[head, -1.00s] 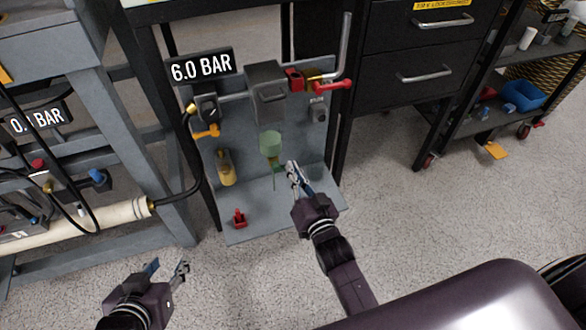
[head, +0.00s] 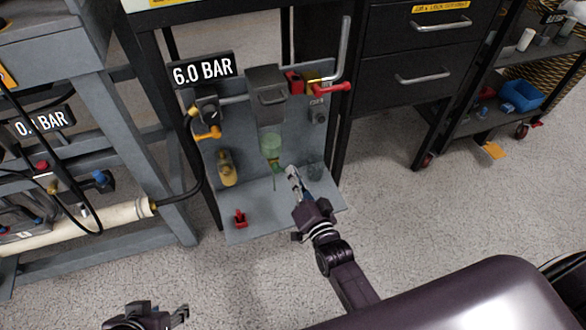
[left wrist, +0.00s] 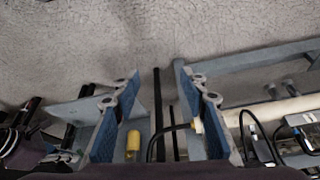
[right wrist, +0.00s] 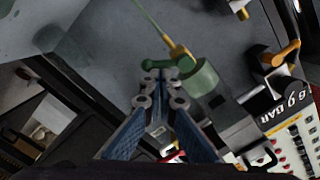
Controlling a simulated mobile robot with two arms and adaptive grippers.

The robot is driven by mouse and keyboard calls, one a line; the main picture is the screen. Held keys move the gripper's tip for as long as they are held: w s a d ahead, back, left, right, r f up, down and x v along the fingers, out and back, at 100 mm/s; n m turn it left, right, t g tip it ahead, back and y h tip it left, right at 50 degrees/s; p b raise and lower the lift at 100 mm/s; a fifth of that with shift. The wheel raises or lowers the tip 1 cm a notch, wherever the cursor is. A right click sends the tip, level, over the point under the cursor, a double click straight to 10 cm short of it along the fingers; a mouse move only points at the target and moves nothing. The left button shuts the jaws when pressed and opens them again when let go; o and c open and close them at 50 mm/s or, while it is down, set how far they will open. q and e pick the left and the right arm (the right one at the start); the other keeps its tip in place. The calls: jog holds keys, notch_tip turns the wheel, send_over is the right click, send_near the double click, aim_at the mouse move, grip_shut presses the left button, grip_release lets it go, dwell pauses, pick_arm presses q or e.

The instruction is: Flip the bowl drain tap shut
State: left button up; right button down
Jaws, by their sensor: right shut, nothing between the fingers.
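The green translucent bowl (head: 271,145) hangs under a grey housing on the grey panel. Its small green tap lever (right wrist: 158,65) sticks out sideways below the bowl, beside a yellowish stem (right wrist: 178,48), in the right wrist view. A thin pale green line runs on from the stem. My right gripper (head: 290,172) is shut and empty, its tips close to the tap at the lower right of the bowl. In the right wrist view the tips (right wrist: 157,90) lie just below the lever; contact cannot be told. My left gripper (left wrist: 158,85) is open and empty, far from the bowl.
A 6.0 BAR display (head: 204,69) tops the panel. An orange lever (head: 208,132), a yellow bottle (head: 227,168) and red handles (head: 333,88) sit around the bowl. A small red part (head: 240,218) stands on the panel's base plate (head: 260,225). A drawer cabinet (head: 424,75) stands right.

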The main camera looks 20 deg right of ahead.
pick_arm(q)
jog(key=w+d+r+t+h+b, duration=0.1)
jog(key=w+d+r+t, duration=0.1)
jog(key=w, duration=0.5)
jog(key=shift+w+d+r+t+b, duration=0.15)
jog(key=shift+r+t+b, duration=0.15)
jog(key=shift+r+t, duration=0.5)
pick_arm(e)
jog(key=shift+a+f+m, duration=0.3)
jog(key=shift+f+m, duration=0.1)
jog(key=shift+m, duration=1.2)
jog(key=shift+a+f+m, duration=0.35)
jog(key=shift+f+m, duration=0.1)
jog(key=shift+m, duration=1.15)
jog(key=shift+a+f+m, duration=0.3)
jog(key=shift+f+m, duration=0.1)
jog(key=shift+m, duration=1.2)
pick_arm(q)
jog(key=shift+f, duration=0.1)
pick_arm(e)
jog(key=shift+d, duration=0.1)
